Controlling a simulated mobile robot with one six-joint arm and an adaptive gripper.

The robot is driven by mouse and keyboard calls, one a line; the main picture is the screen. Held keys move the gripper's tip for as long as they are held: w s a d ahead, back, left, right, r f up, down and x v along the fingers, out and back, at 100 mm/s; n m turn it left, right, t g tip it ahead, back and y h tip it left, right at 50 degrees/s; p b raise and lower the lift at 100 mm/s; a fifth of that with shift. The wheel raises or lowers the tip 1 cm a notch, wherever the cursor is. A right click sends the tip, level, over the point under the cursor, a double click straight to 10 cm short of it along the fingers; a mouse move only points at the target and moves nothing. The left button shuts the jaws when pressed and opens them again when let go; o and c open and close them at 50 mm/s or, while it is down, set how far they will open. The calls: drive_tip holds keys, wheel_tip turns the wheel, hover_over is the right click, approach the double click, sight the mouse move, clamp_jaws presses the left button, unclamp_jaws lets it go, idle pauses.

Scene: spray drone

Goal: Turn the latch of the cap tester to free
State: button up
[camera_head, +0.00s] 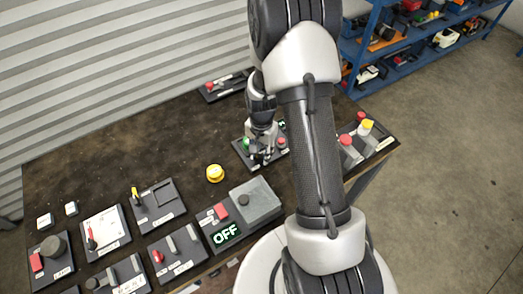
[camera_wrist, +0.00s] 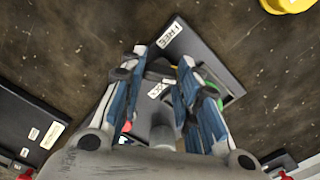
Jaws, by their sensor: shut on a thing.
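The cap tester (camera_head: 238,150) is a black plate with a green part and a red part, lying on the dark table under my gripper (camera_head: 261,158). In the wrist view its plate (camera_wrist: 194,45) carries a white label that seems to read FREE, and a second label shows between the fingers. My gripper (camera_wrist: 163,68) points down at the plate, its two blue-grey fingers on either side of a grey piece (camera_wrist: 152,112) that looks like the latch. It is shut on this piece. The fingers hide much of the latch, and its exact angle cannot be told.
A yellow round button (camera_head: 215,173) stands left of the tester. A grey box with an OFF display (camera_head: 226,235) is in front. Several switch panels fill the front left. A panel with red and yellow knobs (camera_head: 366,140) stands right. Bare table lies behind left.

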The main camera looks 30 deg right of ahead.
sight(261, 154)
drive_tip(key=n+p, duration=0.1)
drive_tip(key=n, duration=0.5)
drive_tip(key=shift+n, duration=0.3)
drive_tip(key=n, duration=0.5)
drive_tip(key=shift+n, duration=0.4)
drive_tip(key=o, duration=1.1)
drive_tip(key=shift+c, duration=0.2)
wheel_tip(261, 154, up, 12)
